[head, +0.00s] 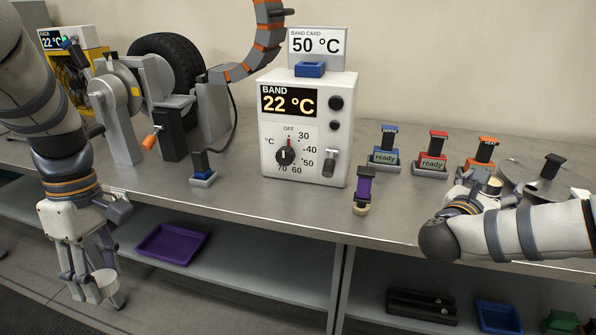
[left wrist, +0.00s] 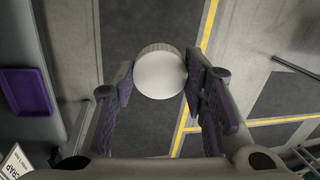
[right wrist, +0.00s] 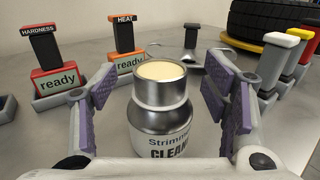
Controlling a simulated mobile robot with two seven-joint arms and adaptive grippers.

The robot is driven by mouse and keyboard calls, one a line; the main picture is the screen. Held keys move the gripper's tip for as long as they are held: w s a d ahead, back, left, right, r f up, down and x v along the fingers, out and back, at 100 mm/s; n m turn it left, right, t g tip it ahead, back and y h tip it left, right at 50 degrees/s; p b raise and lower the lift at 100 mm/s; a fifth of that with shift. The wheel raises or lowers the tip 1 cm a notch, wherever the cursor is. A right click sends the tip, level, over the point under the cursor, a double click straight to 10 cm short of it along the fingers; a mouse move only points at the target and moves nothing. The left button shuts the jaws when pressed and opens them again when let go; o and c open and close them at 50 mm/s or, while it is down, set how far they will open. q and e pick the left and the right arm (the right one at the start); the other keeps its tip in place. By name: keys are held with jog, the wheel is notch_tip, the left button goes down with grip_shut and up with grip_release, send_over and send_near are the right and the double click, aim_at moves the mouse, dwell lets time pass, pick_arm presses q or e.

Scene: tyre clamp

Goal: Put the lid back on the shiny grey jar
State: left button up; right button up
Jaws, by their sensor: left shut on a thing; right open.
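The shiny grey jar (right wrist: 163,100) stands upright on the bench in the right wrist view, lidless, with cream-coloured contents showing at its mouth. Its label reads "Strimmer CLEAN", partly cut off. In the head view the jar's cream top (head: 492,184) shows behind my right arm. My right gripper (right wrist: 155,85) is open, its purple-padded fingers on either side of the jar, with gaps visible. My left gripper (left wrist: 160,80) is shut on a round pale lid (left wrist: 159,75) with a ribbed edge. In the head view it holds the lid (head: 106,284) low in front of the bench, above the floor.
Stamp-like blocks, blue (head: 387,147), red (head: 433,151) and orange (head: 482,152), stand near the jar. A white band heater box (head: 309,125) stands mid-bench, with a purple-and-black tool (head: 363,189) in front. A purple tray (head: 171,243) lies on the lower shelf.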

grip_shut()
dwell(0.3)
